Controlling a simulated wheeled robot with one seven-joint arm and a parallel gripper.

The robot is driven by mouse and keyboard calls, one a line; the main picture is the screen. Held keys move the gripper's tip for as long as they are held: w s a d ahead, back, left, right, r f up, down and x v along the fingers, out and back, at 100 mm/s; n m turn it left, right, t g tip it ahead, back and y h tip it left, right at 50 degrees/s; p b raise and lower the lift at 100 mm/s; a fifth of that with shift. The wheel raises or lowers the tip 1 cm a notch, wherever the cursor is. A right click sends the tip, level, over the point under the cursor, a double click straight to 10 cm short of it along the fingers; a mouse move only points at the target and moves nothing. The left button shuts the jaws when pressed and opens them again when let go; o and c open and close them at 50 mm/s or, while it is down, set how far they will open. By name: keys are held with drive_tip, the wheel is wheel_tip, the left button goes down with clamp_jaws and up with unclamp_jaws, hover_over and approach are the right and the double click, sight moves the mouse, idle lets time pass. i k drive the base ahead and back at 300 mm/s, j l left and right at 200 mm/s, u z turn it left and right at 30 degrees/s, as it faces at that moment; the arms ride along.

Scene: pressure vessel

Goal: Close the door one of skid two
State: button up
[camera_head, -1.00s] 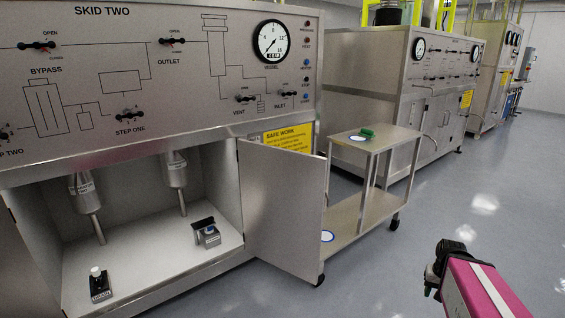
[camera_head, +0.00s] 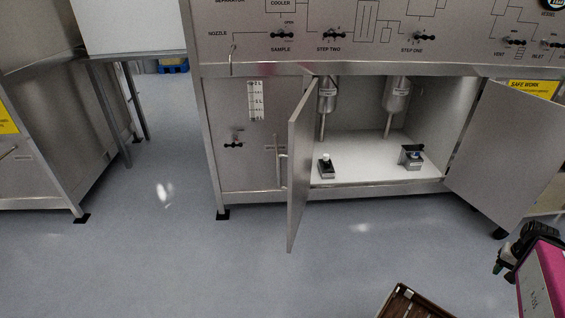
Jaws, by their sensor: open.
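Skid two's cabinet stands ahead with both doors swung open. The left door (camera_head: 300,165) points out toward me, seen nearly edge-on, with a bar handle (camera_head: 281,160) on its outer face. The right door (camera_head: 507,150) is swung out to the right. I cannot read which is door one. My gripper (camera_head: 506,258) is at the lower right, open and apart from both doors; its fingertips are small and dark.
Another steel unit (camera_head: 45,150) stands at the left, with a gap of bare floor before skid two. A brown slatted thing (camera_head: 412,302) is at the bottom edge. A yellow safe work sign (camera_head: 533,88) shows behind the right door.

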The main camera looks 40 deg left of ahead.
sight(301, 125)
drive_tip(key=k+j+u, duration=0.1)
drive_tip(key=j, duration=0.35)
drive_tip(key=k+j+u, duration=0.1)
drive_tip(key=j, duration=0.4)
drive_tip(key=k+j+u, duration=0.1)
drive_tip(key=k+j, duration=0.15)
drive_tip(key=j, duration=0.25)
drive_tip(key=k+j+u, duration=0.1)
drive_tip(key=j, duration=0.4)
drive_tip(key=k+j+u, duration=0.1)
drive_tip(key=j, duration=1.15)
drive_tip(key=k+j+z, duration=0.15)
drive_tip(key=k+j, duration=0.1)
